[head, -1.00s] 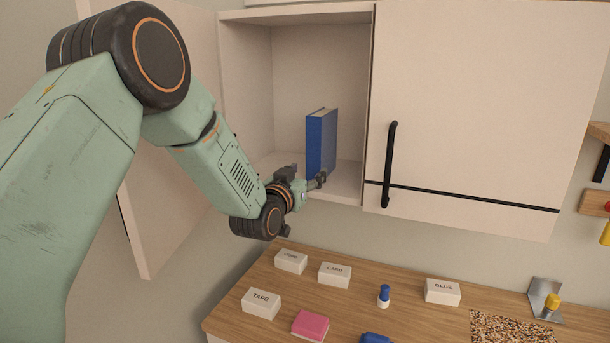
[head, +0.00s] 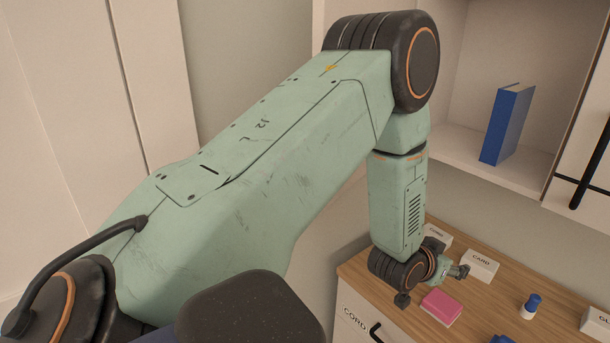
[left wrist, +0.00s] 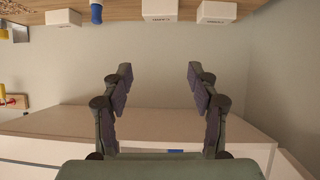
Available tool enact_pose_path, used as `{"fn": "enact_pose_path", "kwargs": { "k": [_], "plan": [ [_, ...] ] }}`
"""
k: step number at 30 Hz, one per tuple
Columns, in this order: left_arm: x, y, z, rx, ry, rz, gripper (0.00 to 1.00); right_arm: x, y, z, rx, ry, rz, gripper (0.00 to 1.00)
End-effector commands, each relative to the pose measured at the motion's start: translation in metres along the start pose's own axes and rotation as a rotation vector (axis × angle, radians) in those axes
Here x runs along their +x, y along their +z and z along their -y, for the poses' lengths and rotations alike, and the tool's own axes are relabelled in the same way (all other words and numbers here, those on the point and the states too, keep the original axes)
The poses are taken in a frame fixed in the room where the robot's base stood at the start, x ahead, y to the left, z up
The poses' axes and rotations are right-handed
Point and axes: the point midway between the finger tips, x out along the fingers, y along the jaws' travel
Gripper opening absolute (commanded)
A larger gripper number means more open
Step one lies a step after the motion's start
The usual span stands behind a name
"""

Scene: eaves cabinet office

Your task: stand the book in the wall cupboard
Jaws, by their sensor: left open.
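The blue book (head: 508,122) stands upright, turned slightly, on the floor of the wall cupboard (head: 500,178), in its open compartment. Nothing of mine touches it. My left gripper (head: 462,271) is below the cupboard, over the worktop near the white CARD box. In the left wrist view its two fingers (left wrist: 160,88) are spread with nothing between them. That view is upside down, with the worktop at the top and the cupboard at the bottom. A thin blue strip shows at the cupboard there; I cannot tell if it is the book. My right gripper is not in view.
The wooden worktop (head: 480,318) holds the CARD box (head: 482,265), a pink block (head: 441,307), a blue-capped bottle (head: 531,306) and other white boxes. A closed cupboard door with a black handle (head: 590,165) is at the right. My left arm crosses the middle of the head view.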

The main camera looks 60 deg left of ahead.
Motion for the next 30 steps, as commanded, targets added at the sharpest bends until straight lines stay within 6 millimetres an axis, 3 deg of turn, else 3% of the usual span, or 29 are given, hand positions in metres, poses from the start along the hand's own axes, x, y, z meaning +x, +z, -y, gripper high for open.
{"fn": "enact_pose_path", "kwargs": {
  "k": [1, 6, 9, 12, 15, 19, 30],
  "plan": [
    [-0.012, 0.046, -0.006, -0.002, 0.005, 0.105, 0.60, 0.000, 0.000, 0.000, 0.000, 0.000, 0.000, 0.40],
    [-0.075, 0.181, -0.020, -0.010, 0.003, 0.444, 0.60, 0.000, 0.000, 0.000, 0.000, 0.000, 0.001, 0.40],
    [-0.128, 0.248, -0.025, -0.012, -0.004, 0.643, 0.60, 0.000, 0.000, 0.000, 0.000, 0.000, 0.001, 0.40],
    [-0.184, 0.298, -0.027, -0.011, -0.016, 0.818, 0.60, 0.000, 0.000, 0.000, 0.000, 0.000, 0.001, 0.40],
    [-0.228, 0.328, -0.028, -0.009, -0.028, 0.948, 0.60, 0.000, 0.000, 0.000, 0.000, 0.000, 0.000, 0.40],
    [-0.261, 0.346, -0.028, -0.007, -0.037, 1.039, 0.60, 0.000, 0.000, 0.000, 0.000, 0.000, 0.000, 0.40],
    [-0.267, 0.349, -0.028, -0.008, -0.039, 1.057, 0.60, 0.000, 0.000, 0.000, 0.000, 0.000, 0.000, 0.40]
  ]
}}
